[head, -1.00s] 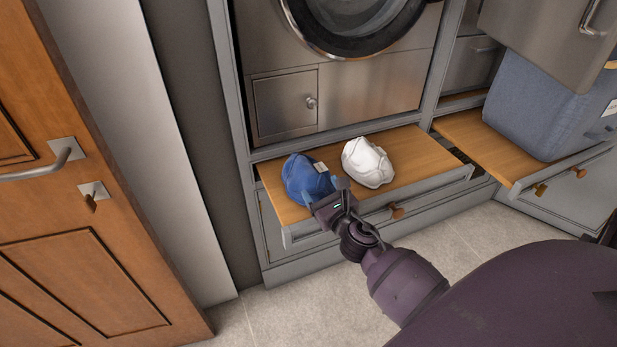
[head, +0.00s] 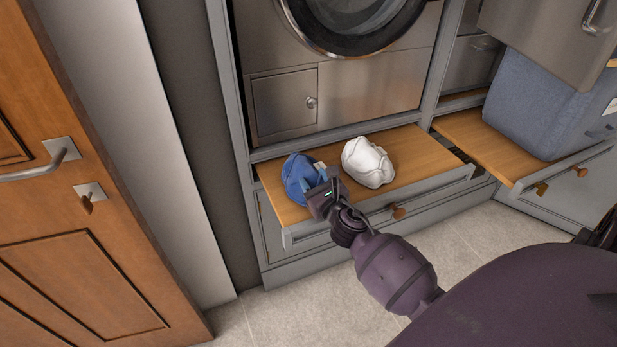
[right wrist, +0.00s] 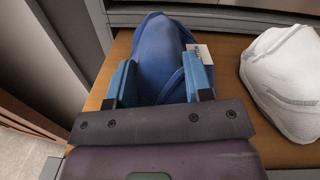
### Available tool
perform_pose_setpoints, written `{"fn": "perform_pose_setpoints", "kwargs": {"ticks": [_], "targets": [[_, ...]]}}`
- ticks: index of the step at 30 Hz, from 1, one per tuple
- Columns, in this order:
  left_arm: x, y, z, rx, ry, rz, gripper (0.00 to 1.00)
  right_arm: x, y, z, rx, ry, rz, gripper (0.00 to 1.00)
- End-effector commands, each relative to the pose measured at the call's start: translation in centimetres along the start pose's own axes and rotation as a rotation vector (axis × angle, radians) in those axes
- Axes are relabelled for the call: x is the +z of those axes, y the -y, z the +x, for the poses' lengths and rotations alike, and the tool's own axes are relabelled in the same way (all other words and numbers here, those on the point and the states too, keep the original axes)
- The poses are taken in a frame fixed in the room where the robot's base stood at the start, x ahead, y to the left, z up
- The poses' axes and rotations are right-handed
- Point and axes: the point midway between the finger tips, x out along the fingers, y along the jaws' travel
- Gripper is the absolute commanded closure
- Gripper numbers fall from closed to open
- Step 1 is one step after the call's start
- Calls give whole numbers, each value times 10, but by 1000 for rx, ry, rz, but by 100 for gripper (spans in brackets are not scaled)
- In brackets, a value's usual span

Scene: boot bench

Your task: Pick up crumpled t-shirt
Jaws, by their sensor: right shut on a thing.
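A blue crumpled t-shirt (head: 297,174) lies bunched at the left end of a wooden pull-out shelf (head: 418,162). A white crumpled cloth (head: 367,163) lies on the shelf to its right. My right gripper (head: 322,182) reaches in from the front right and is shut on the blue t-shirt. In the right wrist view the blue t-shirt (right wrist: 160,62) fills the space between the two blue fingers, with a small white tag at its right. The white cloth (right wrist: 285,82) is apart, to the right. My left gripper is not in view.
A washing machine (head: 340,75) stands behind the shelf. A second shelf at the right carries a blue-grey fabric bin (head: 540,105). A wooden door (head: 75,220) is at the left. The tiled floor (head: 470,245) in front is clear.

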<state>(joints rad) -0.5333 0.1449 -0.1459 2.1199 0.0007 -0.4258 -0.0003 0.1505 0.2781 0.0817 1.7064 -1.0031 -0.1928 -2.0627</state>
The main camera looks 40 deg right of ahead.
Motion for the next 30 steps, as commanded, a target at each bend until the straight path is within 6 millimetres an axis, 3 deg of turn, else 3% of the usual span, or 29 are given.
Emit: {"fn": "perform_pose_setpoints", "kwargs": {"ticks": [8, 14, 22, 30], "targets": [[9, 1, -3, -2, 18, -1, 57, -1, 0, 0, 0, -2, -1, 82], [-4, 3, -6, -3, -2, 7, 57, 14, 3, 0, 0, 5, -1, 82], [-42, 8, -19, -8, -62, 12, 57, 72, 14, 1, 0, 15, -3, 82], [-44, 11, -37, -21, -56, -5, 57, 138, 28, 1, 0, 11, -4, 82]]}}
